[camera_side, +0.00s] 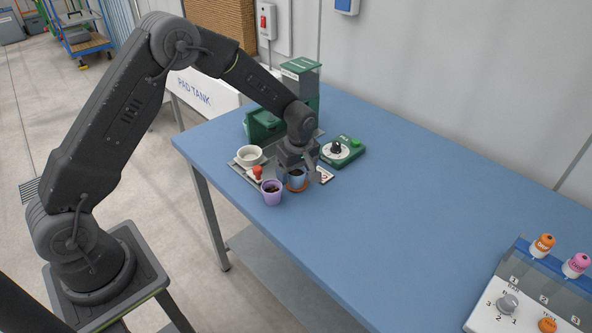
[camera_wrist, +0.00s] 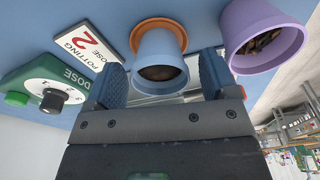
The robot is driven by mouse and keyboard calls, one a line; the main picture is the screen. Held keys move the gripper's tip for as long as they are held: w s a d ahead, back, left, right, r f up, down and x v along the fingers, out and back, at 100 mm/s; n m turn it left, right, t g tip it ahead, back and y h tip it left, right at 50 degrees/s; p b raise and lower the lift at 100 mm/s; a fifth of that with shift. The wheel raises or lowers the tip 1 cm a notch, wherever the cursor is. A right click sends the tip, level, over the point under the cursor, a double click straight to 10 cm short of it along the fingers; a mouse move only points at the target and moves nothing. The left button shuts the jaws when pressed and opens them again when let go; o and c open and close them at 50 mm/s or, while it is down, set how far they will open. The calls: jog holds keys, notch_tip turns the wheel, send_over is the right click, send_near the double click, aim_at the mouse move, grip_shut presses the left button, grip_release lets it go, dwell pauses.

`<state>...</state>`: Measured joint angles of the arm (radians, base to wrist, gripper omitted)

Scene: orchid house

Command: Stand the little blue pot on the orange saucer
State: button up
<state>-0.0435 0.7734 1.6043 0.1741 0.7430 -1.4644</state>
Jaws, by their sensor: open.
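The little blue pot (camera_side: 297,176) with dark soil inside stands upright on the orange saucer (camera_side: 297,188). In the wrist view the blue pot (camera_wrist: 160,45) has its base over the orange saucer (camera_wrist: 138,28), whose rim shows around it. My gripper (camera_side: 298,172) is down at the pot. In the wrist view my gripper (camera_wrist: 161,78) is open, with one blue-padded finger on each side of the pot's rim and a small gap showing on both sides.
A purple pot (camera_side: 272,193) stands close beside the saucer, near the table's front edge. A white bowl (camera_side: 249,155), a red-knobbed tool (camera_side: 258,172), a green dose box (camera_side: 342,151) and a potting card (camera_wrist: 82,43) are nearby.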

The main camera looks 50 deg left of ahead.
aim_at(299, 186)
jog(key=s+d+r+m+t, duration=0.1)
jog(key=s+r, duration=0.1)
jog(key=r, duration=0.7)
jog(key=s+d+r+m, duration=0.1)
jog(key=s+r+m, duration=0.15)
jog(key=r, duration=0.65)
jog(key=s+d+r+m+t, duration=0.1)
jog(key=s+m, duration=0.5)
jog(key=s, duration=0.6)
jog(key=s+d+r+m+t+h, duration=0.1)
jog(key=s+r+m+t, duration=0.2)
jog(key=s+r+m, duration=0.3)
jog(key=s, duration=0.5)
jog(key=shift+s, duration=0.35)
jog(key=shift+d, duration=0.1)
